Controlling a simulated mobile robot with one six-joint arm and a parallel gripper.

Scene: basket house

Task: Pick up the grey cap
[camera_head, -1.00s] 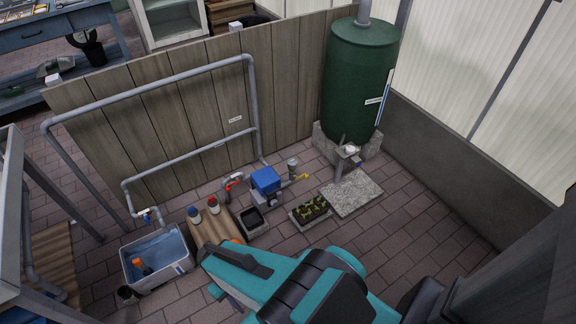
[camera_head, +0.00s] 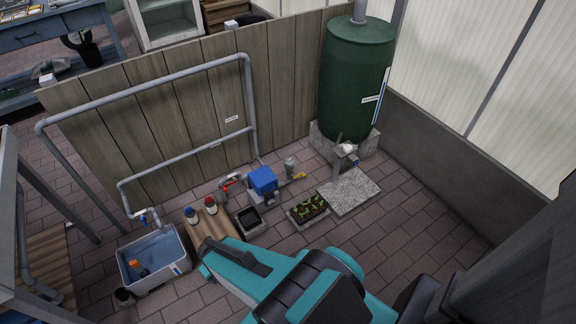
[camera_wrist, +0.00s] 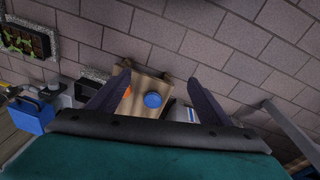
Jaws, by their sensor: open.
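I cannot pick out a loose grey cap for certain. A small upright cylinder with a grey top (camera_head: 291,163) stands beside the blue pump box (camera_head: 262,180) in the head view. My gripper (camera_wrist: 158,76) is open, its two dark fingers spread in the wrist view with nothing held. A blue-capped bottle (camera_wrist: 153,100) shows between and below the fingers, apart from them, over a wooden board (camera_wrist: 146,78). In the head view my teal arm hides part of the board, and the fingertips are not clear there.
A water tub (camera_head: 182,272) stands left of the board. A dark tray (camera_head: 249,221), seedling planter (camera_head: 308,210) and green tank (camera_head: 355,80) are farther right. Brick floor is clear at right.

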